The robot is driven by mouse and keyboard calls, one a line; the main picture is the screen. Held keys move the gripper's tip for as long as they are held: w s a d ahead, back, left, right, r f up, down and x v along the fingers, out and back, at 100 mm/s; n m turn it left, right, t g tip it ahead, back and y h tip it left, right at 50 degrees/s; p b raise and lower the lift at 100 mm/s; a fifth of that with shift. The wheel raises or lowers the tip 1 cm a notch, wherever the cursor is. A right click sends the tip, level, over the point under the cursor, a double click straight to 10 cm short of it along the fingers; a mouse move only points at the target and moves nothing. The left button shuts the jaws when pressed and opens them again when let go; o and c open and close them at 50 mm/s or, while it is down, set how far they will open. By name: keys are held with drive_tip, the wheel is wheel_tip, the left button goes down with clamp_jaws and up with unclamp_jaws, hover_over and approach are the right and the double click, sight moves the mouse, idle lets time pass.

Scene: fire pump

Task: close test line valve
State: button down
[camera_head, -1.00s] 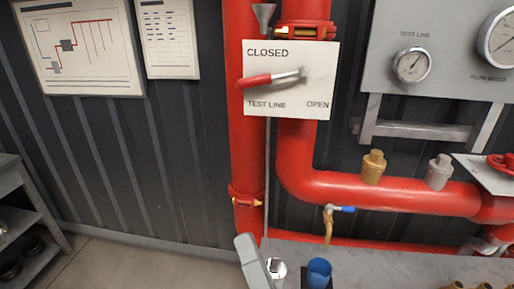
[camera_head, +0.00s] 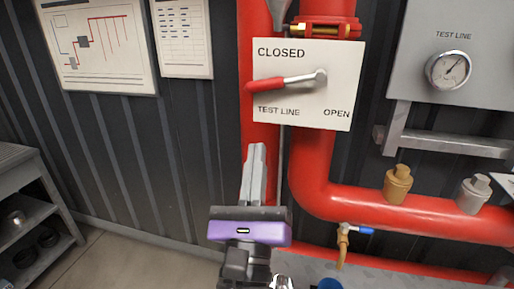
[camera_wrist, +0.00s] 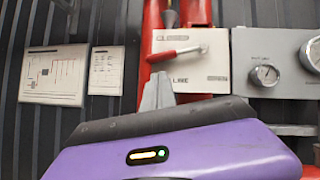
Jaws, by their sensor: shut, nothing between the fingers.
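The test line valve's red-and-silver lever (camera_head: 286,80) sits on a white plate (camera_head: 335,95) marked CLOSED at upper left, TEST LINE below and OPEN at lower right. The lever lies nearly level, its red grip to the left and its silver hub to the right. My gripper (camera_head: 257,148) is shut and empty, pointing up, below and left of the plate and apart from the lever. In the wrist view the gripper tips (camera_wrist: 158,80) show just below the lever (camera_wrist: 175,54), with the plate partly hidden behind them.
Red pipes (camera_head: 315,170) run behind the plate and to the right. A grey gauge panel (camera_head: 430,70), brass cap (camera_head: 397,184), silver cap (camera_head: 473,193) and blue-handled tap (camera_head: 355,230) are at right. Grey shelves (camera_head: 40,215) stand at left. Posters (camera_head: 97,45) hang on the wall.

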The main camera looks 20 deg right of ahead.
sight(256, 89)
drive_tip(key=p+x, duration=0.3)
drive_tip(key=x, duration=0.8)
drive_tip(key=shift+w, duration=0.25)
drive_tip(key=shift+r+m+b, duration=0.15)
drive_tip(key=shift+m+b, duration=0.15)
drive_tip(key=shift+b, duration=0.05)
drive_tip(key=shift+w+a+r+m+g+h+b, duration=0.15)
drive_tip(key=shift+r+m+g+h+b, duration=0.25)
drive_tip(key=shift+m+h+b, duration=0.4)
wheel_tip(256, 89, up, 2)
drive_tip(key=shift+w+a+r+m+p, duration=0.1)
drive_tip(key=shift+m+p, duration=0.2)
drive_tip(key=shift+p, duration=0.55)
